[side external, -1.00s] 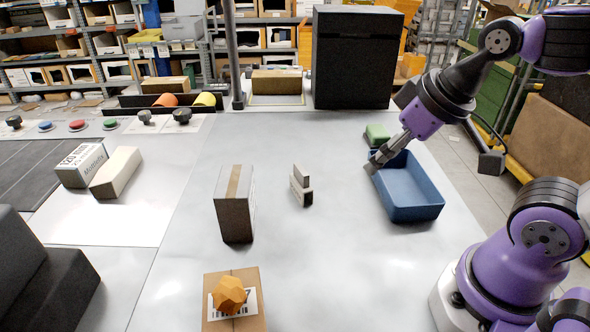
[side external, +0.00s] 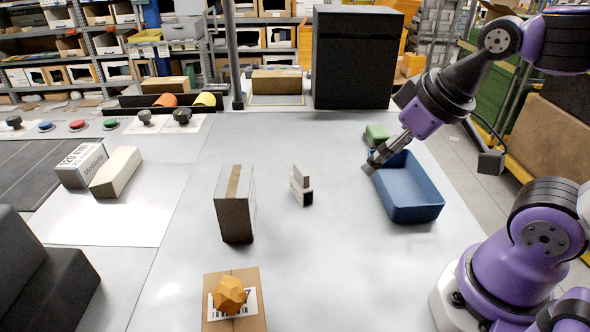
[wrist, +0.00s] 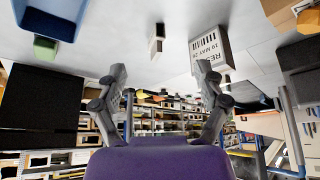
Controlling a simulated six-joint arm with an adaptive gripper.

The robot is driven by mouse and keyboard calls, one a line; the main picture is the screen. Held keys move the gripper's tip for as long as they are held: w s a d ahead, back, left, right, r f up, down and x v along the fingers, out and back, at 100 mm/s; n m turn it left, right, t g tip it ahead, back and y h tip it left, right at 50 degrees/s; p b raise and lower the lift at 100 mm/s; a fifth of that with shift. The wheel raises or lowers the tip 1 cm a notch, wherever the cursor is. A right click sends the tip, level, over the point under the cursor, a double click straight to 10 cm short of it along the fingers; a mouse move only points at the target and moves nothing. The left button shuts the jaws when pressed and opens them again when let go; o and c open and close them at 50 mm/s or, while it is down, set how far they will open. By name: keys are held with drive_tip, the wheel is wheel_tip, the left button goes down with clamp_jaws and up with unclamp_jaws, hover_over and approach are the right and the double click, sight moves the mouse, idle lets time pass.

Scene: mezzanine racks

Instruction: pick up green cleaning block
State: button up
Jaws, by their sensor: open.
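The green cleaning block (side external: 377,133) lies on the grey table at the back edge of the blue bin (side external: 414,207), partly behind my gripper. My gripper (side external: 370,166) is tilted down and left, beside the bin's left rim and in front of the block. In the wrist view my gripper (wrist: 161,70) has its two fingers wide apart with nothing between them. The green block (wrist: 44,48) shows there at the upper left, next to the blue bin (wrist: 60,12), off to the side of the fingers.
A tall carton (side external: 235,204) and small pale blocks (side external: 301,186) stand mid-table. An orange faceted piece (side external: 229,295) sits on a flat carton (side external: 234,320) in front. A large black box (side external: 355,60) stands at the back.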

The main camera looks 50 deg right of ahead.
idle(0.4)
drive_tip(key=m+g+h, duration=0.2)
drive_tip(key=m+h, duration=0.1)
drive_tip(key=m, duration=0.6)
hover_over(379, 130)
drive_tip(key=s+a, duration=0.1)
drive_tip(key=f, duration=1)
drive_tip(key=shift+s+a+f, duration=0.2)
drive_tip(key=shift+f, duration=0.1)
drive_tip(key=shift+n, duration=0.3)
drive_tip(key=x, duration=0.6)
drive_tip(key=c, duration=1.3)
